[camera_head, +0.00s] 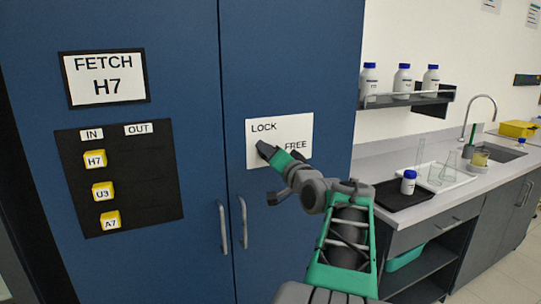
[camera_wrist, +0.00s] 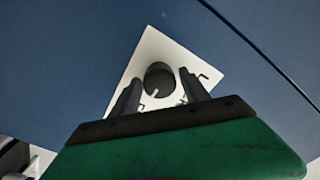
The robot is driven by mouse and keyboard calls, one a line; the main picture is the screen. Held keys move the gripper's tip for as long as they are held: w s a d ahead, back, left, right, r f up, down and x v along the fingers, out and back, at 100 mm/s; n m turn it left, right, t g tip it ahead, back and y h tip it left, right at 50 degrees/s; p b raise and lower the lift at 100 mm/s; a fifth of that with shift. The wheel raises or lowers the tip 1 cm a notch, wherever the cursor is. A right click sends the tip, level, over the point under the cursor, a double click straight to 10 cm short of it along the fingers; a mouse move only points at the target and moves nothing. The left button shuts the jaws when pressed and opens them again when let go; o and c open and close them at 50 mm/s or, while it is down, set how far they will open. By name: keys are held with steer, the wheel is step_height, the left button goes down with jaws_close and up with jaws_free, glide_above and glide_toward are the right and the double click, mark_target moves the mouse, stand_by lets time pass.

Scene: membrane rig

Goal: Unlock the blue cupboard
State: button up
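The blue cupboard (camera_head: 182,60) has two tall doors with vertical handles. A white plate (camera_head: 300,124) marked LOCK and FREE is on its right door. In the wrist view the plate shows a round dark knob (camera_wrist: 160,77) with a small pale mark at its lower edge. My gripper (camera_head: 270,155) is in front of the plate and hides the knob in the head view. In the wrist view its two fingers (camera_wrist: 160,95) stand apart, one on each side of the knob, with small gaps visible. I cannot tell whether either touches it.
The left door carries a FETCH H7 sign (camera_head: 105,78) and a black board (camera_head: 150,190) with yellow tags H7, U3 and A7. At right, a counter (camera_head: 375,168) holds a black tray, glassware and a bottle, below a shelf (camera_head: 420,98) of white bottles.

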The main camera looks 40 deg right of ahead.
steer(key=shift+o, duration=0.7)
steer(key=b+v, duration=0.1)
steer(key=v, duration=0.6)
steer(key=shift+s, duration=0.4)
steer(key=shift+a, duration=0.15)
